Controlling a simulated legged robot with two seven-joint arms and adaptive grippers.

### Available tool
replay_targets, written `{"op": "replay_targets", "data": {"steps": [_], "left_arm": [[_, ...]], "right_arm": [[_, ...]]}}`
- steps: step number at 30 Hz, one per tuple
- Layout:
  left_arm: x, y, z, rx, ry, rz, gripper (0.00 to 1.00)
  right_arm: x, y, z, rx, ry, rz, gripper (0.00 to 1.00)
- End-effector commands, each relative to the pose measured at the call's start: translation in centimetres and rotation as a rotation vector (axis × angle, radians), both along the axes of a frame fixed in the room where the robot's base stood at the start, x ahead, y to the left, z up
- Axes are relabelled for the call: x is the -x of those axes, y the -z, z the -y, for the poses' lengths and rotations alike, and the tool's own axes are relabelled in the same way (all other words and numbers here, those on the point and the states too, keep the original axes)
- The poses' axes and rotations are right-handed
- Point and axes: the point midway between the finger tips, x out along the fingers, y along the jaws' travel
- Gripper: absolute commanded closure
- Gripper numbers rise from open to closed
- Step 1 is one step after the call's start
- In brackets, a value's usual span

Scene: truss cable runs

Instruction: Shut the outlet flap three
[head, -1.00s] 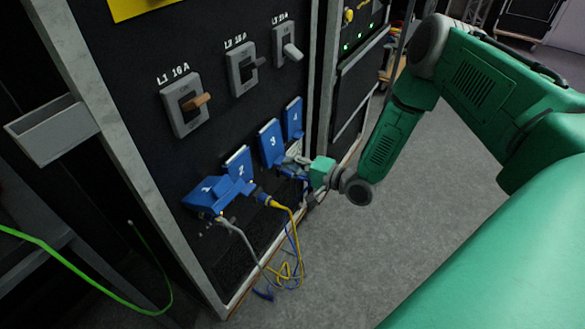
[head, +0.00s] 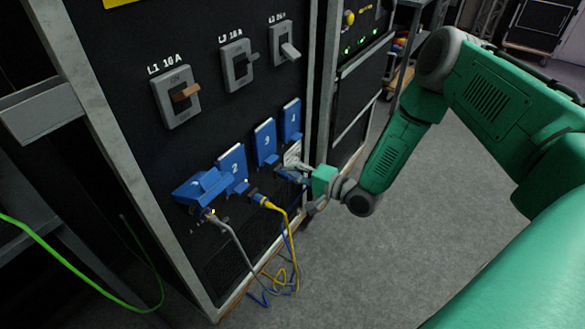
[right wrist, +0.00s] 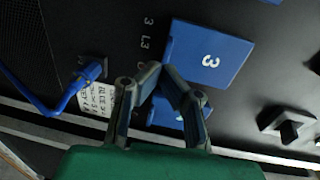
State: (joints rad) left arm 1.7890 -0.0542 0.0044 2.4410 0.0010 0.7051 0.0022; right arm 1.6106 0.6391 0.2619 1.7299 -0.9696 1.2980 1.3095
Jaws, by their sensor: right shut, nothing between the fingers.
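Outlet flap three (head: 265,143) is a blue cover marked 3 on the black panel, between flaps two and four. It appears raised against the panel. In the right wrist view the flap (right wrist: 212,55) is just beyond my fingertips, with a blue part below it partly hidden behind the fingers. My right gripper (head: 288,172) is below and to the right of the flap, shut and empty. Its fingers (right wrist: 160,78) meet near the flap's edge in the right wrist view; I cannot tell whether they touch it. My left gripper is not in view.
Flap one (head: 199,186), flap two (head: 232,165) and flap four (head: 291,118) line the same row. Grey and yellow cables (head: 285,225) hang below. A blue plug (right wrist: 92,70) with cable is beside my fingers. Breaker switches (head: 176,96) are above. Open floor lies to the right.

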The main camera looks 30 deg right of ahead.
Motion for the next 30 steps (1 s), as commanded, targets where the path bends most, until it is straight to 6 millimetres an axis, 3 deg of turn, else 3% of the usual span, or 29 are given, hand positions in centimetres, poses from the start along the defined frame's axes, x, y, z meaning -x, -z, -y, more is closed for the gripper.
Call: {"op": "replay_targets", "data": {"steps": [11,18,24,30], "left_arm": [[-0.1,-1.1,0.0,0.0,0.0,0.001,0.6],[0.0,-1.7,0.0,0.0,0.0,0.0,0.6],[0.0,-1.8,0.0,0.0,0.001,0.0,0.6],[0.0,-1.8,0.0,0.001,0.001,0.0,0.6]], "right_arm": [[4.7,-0.4,1.1,0.012,0.001,-0.004,1.0],[8.1,0.0,3.2,0.003,0.001,-0.004,1.0],[9.2,0.2,3.9,-0.001,0.001,-0.003,1.0],[9.2,0.0,3.2,0.01,-0.003,-0.007,1.0]]}}
